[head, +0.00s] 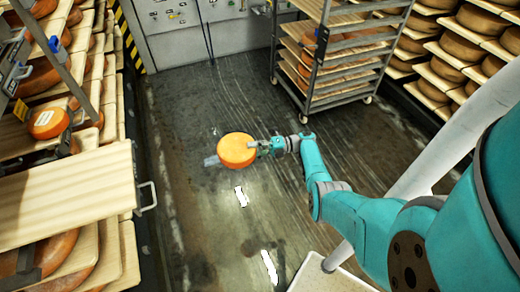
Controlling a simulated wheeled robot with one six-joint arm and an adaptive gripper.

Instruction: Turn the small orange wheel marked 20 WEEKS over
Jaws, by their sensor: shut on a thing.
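My gripper (265,147) is shut on a small orange wheel (237,148) and holds it in the air over the open floor. One broad yellow-orange face of the wheel is turned up toward the head camera, and its darker orange rim shows below. I see no marking on this face; the underside is hidden. Another orange wheel (48,121) with a white label sits on the left rack. Its label is too small to read, so I cannot tell from writing which wheel is marked 20 WEEKS.
A bare wooden board (72,195) lies on the left rack, with larger wheels around it. A wheeled rack (330,65) of boards stands at the back. Full cheese shelves (455,50) line the right. The dark floor (185,110) between is clear.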

